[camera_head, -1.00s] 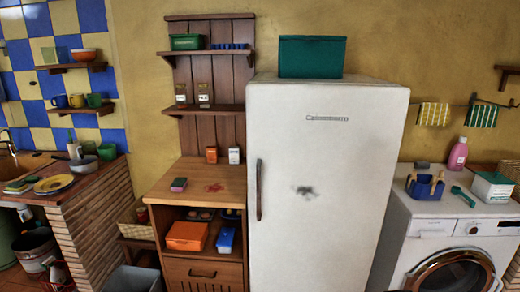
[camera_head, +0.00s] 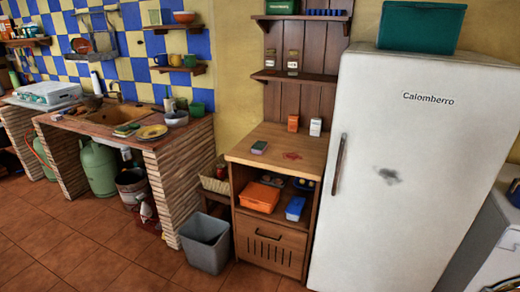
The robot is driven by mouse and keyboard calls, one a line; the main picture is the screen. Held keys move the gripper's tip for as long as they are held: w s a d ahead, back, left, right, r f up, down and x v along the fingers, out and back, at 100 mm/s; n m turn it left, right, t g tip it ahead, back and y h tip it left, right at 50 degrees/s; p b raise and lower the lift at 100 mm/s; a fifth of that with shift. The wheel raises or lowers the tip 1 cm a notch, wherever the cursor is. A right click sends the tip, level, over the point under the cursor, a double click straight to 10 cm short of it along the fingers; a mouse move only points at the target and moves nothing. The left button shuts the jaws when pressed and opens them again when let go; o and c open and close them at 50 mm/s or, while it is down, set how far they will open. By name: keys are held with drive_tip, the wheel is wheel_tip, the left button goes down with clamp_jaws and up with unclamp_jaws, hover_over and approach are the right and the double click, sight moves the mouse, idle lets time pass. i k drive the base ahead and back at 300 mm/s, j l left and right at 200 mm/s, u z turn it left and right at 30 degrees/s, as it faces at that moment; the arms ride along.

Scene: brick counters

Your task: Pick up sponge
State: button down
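A small block that looks like a sponge (camera_head: 259,147) lies on the wooden cabinet top (camera_head: 262,135), near its left front edge. It shows a greenish-grey top and a darker side. Another small flat greenish item (camera_head: 124,130), possibly also a sponge, lies on the brick sink counter beside a yellow plate (camera_head: 152,132); it is too small to tell. My gripper is not in view.
A white fridge (camera_head: 400,170) stands right of the cabinet. A grey bin (camera_head: 205,243) stands on the floor at the cabinet's left. The tiled floor (camera_head: 75,245) at front left is clear.

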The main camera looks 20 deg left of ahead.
sight(259, 148)
drive_tip(key=i+j+u, duration=0.45)
drive_tip(key=i+j, duration=2.05)
